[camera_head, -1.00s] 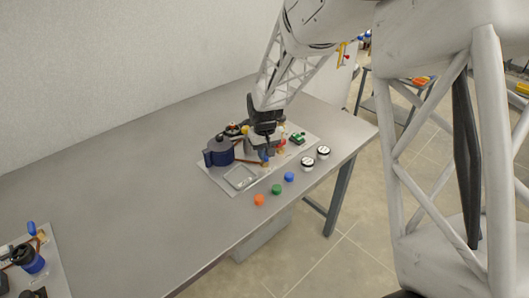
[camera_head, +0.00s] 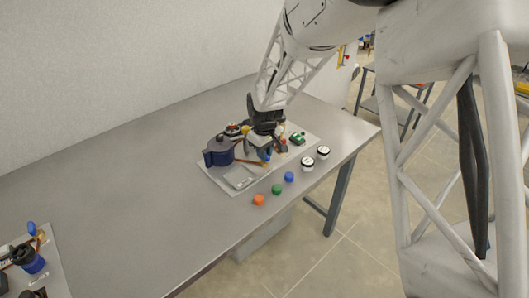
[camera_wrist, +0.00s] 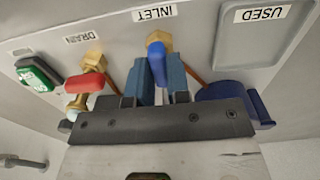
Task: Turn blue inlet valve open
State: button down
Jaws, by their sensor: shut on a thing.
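The blue inlet valve handle (camera_wrist: 157,66) is in the wrist view, below a brass fitting (camera_wrist: 158,40) at the INLET label (camera_wrist: 155,13). My gripper (camera_wrist: 160,78) has one finger on each side of the handle and is shut on it. The handle points toward my gripper's palm, roughly along the fingers. In the head view my gripper (camera_head: 265,143) is low over the panel (camera_head: 218,176), and the blue handle (camera_head: 265,155) shows only in small part beneath it.
The red drain valve handle (camera_wrist: 85,83) is close left of my fingers in the wrist view. A dark blue pot (camera_head: 220,150) stands on the other side. A green-and-white switch (camera_wrist: 37,72) is farther left. Orange, green and blue caps (camera_head: 289,177) lie in front of the panel.

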jog(key=shift+w+r, duration=0.1)
jog(key=shift+r, duration=0.05)
jog(key=c, duration=1.1)
grip_release()
jog(key=shift+r, duration=3.85)
